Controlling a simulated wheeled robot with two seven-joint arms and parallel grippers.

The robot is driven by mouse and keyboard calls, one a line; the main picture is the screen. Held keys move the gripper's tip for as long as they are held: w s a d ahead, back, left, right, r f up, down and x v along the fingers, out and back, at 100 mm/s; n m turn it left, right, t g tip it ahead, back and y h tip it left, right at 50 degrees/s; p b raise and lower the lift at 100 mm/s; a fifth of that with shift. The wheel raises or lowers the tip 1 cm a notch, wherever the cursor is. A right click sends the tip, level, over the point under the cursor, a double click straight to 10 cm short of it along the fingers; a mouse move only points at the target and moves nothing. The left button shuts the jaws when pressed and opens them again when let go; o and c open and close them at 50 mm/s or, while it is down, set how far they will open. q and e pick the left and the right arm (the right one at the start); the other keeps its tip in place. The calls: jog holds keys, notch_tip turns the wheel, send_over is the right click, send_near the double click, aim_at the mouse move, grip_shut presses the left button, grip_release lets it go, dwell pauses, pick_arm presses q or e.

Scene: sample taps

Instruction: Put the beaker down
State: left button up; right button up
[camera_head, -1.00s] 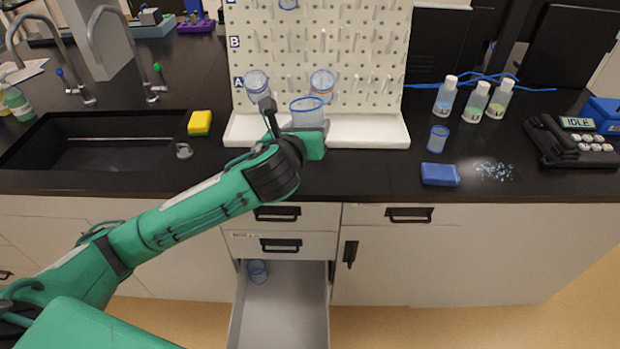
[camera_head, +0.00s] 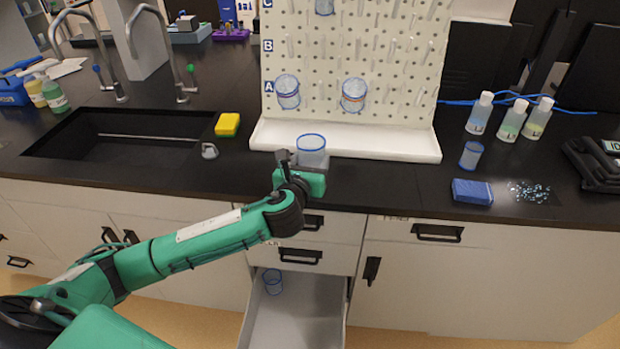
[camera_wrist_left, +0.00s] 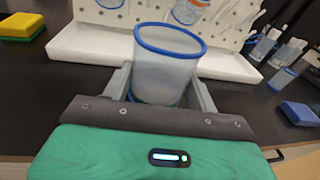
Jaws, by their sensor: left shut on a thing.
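A clear beaker with a blue rim (camera_head: 311,148) is held upright by my left gripper (camera_head: 308,166) at the front of the counter, before the pegboard's white tray. In the left wrist view the beaker (camera_wrist_left: 168,62) stands between the two grey fingers of my left gripper (camera_wrist_left: 162,92), which are shut on it. Its base is partly hidden, so I cannot tell whether it touches the black counter (camera_head: 375,180). My right gripper is not in view.
The pegboard (camera_head: 350,50) holds beakers on its pegs, above a white tray (camera_head: 400,147). A yellow sponge (camera_head: 228,125) lies left, by the sink (camera_head: 60,140). A small cup (camera_head: 471,154), a blue box (camera_head: 472,191) and scattered shards (camera_head: 530,191) are right. An open drawer (camera_head: 295,320) is below.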

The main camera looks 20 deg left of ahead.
pick_arm(q)
notch_tip(320, 180, down, 5)
jog(key=shift+f, duration=0.15)
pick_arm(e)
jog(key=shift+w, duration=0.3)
pick_arm(q)
jog(key=o, duration=1)
jog(key=shift+c, duration=0.2)
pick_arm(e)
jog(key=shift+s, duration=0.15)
pick_arm(q)
jog(key=shift+s, duration=0.45)
jog(key=s+d+r+b, duration=0.1)
jog(key=s, duration=1)
jog(key=shift+d+r, duration=0.25)
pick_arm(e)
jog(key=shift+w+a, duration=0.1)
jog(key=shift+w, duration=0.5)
